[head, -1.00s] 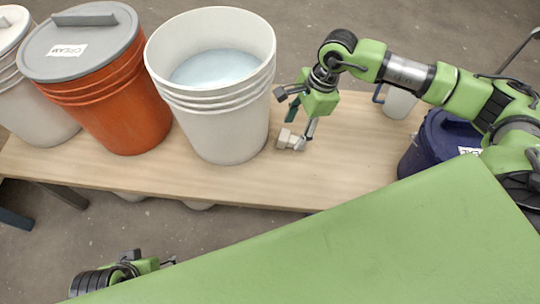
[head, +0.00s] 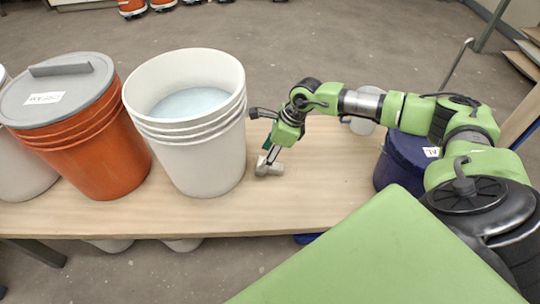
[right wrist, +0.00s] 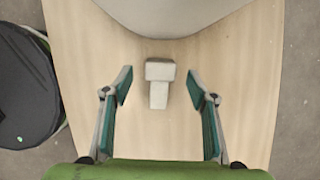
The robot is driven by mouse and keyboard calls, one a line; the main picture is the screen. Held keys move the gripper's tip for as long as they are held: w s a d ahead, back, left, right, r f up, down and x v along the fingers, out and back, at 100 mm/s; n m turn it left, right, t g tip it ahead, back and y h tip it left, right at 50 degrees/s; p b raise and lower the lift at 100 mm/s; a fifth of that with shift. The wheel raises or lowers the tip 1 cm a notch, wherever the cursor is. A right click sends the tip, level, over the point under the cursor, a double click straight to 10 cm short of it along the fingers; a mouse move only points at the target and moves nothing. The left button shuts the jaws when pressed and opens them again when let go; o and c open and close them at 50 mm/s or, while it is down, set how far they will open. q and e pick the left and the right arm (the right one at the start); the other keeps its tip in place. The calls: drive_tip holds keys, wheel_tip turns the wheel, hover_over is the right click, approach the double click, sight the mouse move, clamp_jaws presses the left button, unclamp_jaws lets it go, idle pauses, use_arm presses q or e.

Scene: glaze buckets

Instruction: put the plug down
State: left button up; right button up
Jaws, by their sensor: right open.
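The plug (head: 268,168) is a small pale T-shaped block. It lies on the wooden bench (head: 320,185), just right of the open white bucket (head: 205,155). In the right wrist view the plug (right wrist: 159,82) shows between the two spread fingers, with clear gaps on both sides. My right gripper (head: 262,137) is open and empty, and one finger shows close by the plug in the head view. My left gripper is out of view.
The white bucket holds pale liquid. An orange bucket (head: 95,145) with a grey lid (head: 85,85) stands to its left. A dark blue bucket (head: 398,165) and a white jug (head: 363,126) stand at the right. Bench between plug and blue bucket is clear.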

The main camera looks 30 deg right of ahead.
drive_tip(key=shift+w+a+f, duration=0.1)
drive_tip(key=shift+f, duration=0.35)
drive_tip(key=b+x, duration=0.1)
drive_tip(key=x, duration=0.1)
drive_tip(key=shift+f, duration=0.4)
drive_tip(key=shift+w+a+f, duration=0.1)
drive_tip(key=shift+w+f, duration=0.05)
drive_tip(key=shift+f, duration=0.25)
drive_tip(key=shift+w+a+f, duration=0.1)
drive_tip(key=shift+f, duration=0.15)
drive_tip(key=c, duration=1.3)
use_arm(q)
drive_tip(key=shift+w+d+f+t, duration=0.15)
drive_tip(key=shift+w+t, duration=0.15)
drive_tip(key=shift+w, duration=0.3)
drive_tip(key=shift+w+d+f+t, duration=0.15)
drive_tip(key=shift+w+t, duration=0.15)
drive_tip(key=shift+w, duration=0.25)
use_arm(e)
drive_tip(key=shift+c, duration=0.2)
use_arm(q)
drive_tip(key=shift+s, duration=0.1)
use_arm(e)
drive_tip(key=shift+r, duration=0.2)
